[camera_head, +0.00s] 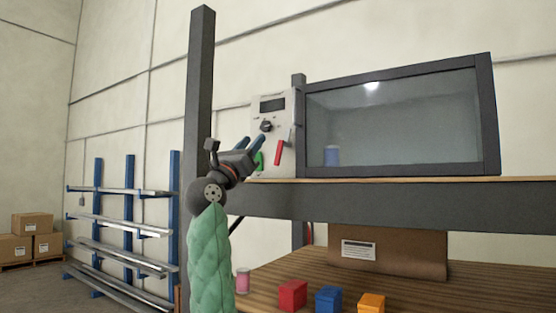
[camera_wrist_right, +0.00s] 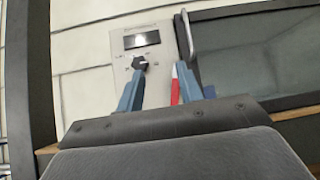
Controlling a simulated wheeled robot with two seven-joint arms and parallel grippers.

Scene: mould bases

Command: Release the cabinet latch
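I cannot tell which part is the latch. My right gripper (camera_head: 252,142) is open in front of the panel. In the right wrist view its fingers (camera_wrist_right: 159,88) stand apart, the red handle (camera_wrist_right: 174,85) showing between them near the right finger. The black knob (camera_wrist_right: 139,62) is beyond the left finger. My left gripper is out of view.
A grey post (camera_head: 199,100) stands left of the panel. The cabinet rests on a shelf (camera_head: 420,204). Below, red (camera_head: 293,295), blue (camera_head: 328,300) and orange (camera_head: 371,303) blocks and a pink can (camera_head: 242,280) stand on a wooden surface. A metal bar (camera_wrist_right: 187,35) rises beside the panel.

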